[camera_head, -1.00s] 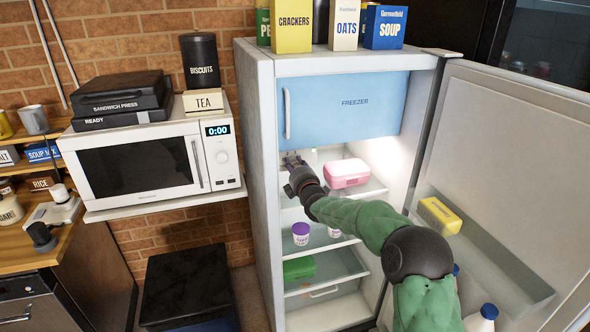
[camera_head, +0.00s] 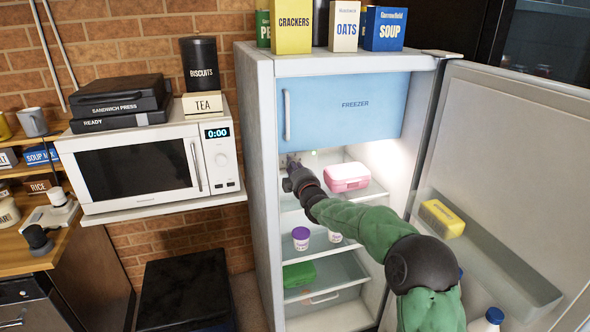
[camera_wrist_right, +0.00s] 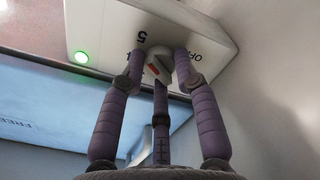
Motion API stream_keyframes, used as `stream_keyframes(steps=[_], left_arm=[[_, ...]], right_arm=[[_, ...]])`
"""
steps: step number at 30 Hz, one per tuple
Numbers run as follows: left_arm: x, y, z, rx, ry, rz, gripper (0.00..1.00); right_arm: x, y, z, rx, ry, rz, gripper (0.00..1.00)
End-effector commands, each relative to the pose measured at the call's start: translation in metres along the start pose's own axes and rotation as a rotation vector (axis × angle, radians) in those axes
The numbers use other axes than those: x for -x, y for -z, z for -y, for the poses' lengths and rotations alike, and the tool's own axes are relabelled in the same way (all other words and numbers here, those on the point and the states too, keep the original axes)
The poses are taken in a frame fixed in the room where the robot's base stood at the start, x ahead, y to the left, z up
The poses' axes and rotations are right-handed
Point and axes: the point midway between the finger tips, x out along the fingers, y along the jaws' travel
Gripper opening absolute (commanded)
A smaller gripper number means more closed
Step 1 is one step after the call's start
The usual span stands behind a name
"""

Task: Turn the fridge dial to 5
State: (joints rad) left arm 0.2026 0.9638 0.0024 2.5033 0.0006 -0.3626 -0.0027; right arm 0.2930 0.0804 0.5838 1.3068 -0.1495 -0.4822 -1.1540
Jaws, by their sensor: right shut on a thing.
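The fridge dial (camera_wrist_right: 160,66) is a small pale knob with a red mark, on a white control housing (camera_wrist_right: 110,22) under the freezer compartment. In the wrist view a printed 5 lies at the dial's upper left, what looks like a 4 lies just below that, and OFF lies to the right. The red mark shows on the dial's left part; I cannot tell exactly which number it points to. My right gripper (camera_wrist_right: 160,58) has its purple fingers closed around the dial. In the head view this gripper (camera_head: 291,163) reaches into the upper fridge and hides the dial.
The fridge door (camera_head: 520,140) stands open at right, with a yellow box (camera_head: 441,218) in its shelf. A pink lunch box (camera_head: 347,177) sits right of my gripper. The blue freezer door (camera_head: 345,108) is shut above.

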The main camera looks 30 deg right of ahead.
Motion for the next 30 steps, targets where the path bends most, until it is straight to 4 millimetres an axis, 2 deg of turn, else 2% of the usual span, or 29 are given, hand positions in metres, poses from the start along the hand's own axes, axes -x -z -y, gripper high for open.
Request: stream_keyframes(steps=[1, 13, 14, 15, 16, 26, 30], left_arm=[[-0.0002, 0.0000, 0.0001, 0.000, 0.000, 0.000, 0.40], [-0.0001, 0.0000, 0.0000, 0.000, 0.000, 0.000, 0.40], [-0.0001, 0.0000, 0.0000, 0.000, 0.000, 0.000, 0.40], [-0.0001, 0.0000, 0.0000, 0.000, 0.000, 0.000, 0.40], [-0.0001, 0.0000, 0.0000, 0.000, 0.000, 0.000, 0.40], [-0.0002, 0.0001, 0.0000, 0.000, 0.000, 0.000, 0.40], [-0.0001, 0.0001, 0.0000, 0.000, 0.000, 0.000, 0.40]], right_arm=[[-0.0003, 0.0035, 0.0075, -0.001, 0.013, -0.005, 0.00], [-0.0004, 0.0044, 0.0051, -0.004, 0.009, -0.007, 0.00], [-0.0004, 0.0044, 0.0049, -0.004, 0.008, -0.007, 0.40], [-0.0004, 0.0043, 0.0047, -0.004, 0.008, -0.007, 0.51], [-0.0004, 0.0042, 0.0043, -0.004, 0.007, -0.007, 0.55], [0.0008, 0.0023, 0.0000, -0.006, 0.000, -0.004, 0.55], [0.0086, 0.0020, -0.0005, -0.006, 0.000, -0.003, 0.55]])
